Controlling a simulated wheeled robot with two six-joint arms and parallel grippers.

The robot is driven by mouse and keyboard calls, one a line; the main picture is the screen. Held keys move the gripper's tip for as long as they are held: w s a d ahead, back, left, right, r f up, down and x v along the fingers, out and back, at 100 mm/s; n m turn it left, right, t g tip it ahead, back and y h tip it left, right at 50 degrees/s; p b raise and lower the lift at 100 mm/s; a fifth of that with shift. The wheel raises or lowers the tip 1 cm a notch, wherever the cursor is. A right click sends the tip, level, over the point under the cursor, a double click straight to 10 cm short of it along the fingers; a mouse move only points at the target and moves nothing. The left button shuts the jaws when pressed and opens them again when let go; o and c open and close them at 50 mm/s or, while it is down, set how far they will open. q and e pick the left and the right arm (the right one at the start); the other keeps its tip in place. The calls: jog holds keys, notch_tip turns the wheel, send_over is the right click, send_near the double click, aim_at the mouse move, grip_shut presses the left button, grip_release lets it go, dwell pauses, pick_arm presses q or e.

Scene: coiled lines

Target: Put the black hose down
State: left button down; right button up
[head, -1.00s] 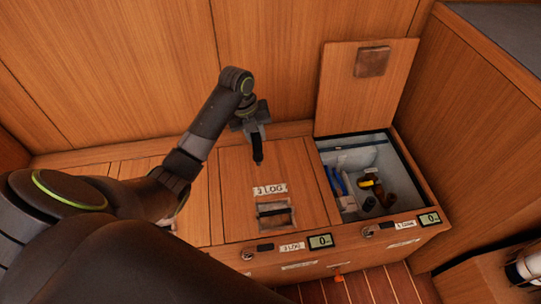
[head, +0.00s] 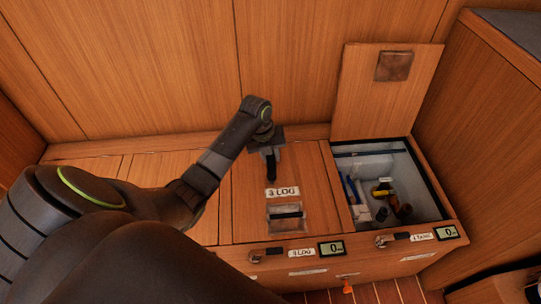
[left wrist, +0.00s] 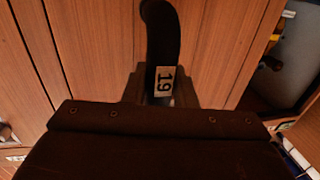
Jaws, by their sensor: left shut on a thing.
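My left gripper (head: 269,152) is shut on the black hose (head: 271,170), a short dark piece that points down over the closed wooden lid (head: 250,200) of the middle locker. I cannot tell whether its lower end touches the lid. In the left wrist view the hose (left wrist: 160,35) runs up from between the fingers of the gripper (left wrist: 161,92), bends at its far end, and bears a pale tag marked 19 (left wrist: 164,80). My right gripper is not in view.
To the right an open locker (head: 425,185), its lid (head: 385,95) standing up against the wall, holds several blue, yellow, brown and dark items. A black handle (head: 287,215) and a label (head: 283,192) are on the middle lid. Wooden panels rise behind.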

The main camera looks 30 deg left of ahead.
pick_arm(q)
jog(key=c, duration=1.2)
grip_release()
jog(key=shift+f, duration=0.1)
